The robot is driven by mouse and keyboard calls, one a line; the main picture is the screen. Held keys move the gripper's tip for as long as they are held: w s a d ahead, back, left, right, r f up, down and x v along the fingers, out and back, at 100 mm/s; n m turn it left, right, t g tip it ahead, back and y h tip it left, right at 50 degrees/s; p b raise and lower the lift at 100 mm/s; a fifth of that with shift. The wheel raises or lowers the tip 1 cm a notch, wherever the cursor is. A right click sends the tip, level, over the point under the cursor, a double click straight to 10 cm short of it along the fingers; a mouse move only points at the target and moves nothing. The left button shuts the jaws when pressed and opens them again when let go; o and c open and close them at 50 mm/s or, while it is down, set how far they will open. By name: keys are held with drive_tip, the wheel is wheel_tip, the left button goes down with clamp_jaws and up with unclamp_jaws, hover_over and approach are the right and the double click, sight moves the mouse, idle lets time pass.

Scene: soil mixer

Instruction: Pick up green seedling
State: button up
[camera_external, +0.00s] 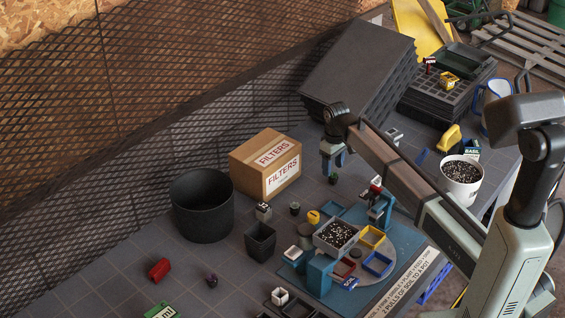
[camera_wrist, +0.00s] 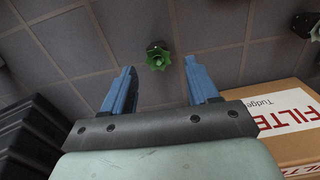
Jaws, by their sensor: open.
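The green seedling (camera_wrist: 158,57) shows in the wrist view as a small spiky green plant in a dark base on the tiled table. It lies ahead of my gripper (camera_wrist: 160,75), between the lines of its two blue fingers and apart from them. In the external view the seedling (camera_external: 333,179) is a small dark green spot on the table, just below my gripper (camera_external: 333,168). My gripper is open and empty, pointing down above the table to the right of the cardboard box.
A cardboard "FILTERS" box (camera_external: 265,165) stands close to the left of my gripper. Stacked black trays (camera_external: 362,70) rise behind it. A blue mixer with a soil tray (camera_external: 337,236) stands in front. A black pot (camera_external: 203,204) is at the left.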

sight(334, 174)
drive_tip(key=shift+s+d+f, duration=0.1)
drive_tip(key=shift+f, duration=1.1)
drive_tip(key=shift+d+f, duration=0.1)
drive_tip(key=shift+f, duration=1.05)
drive_tip(key=shift+c, duration=0.3)
clamp_jaws()
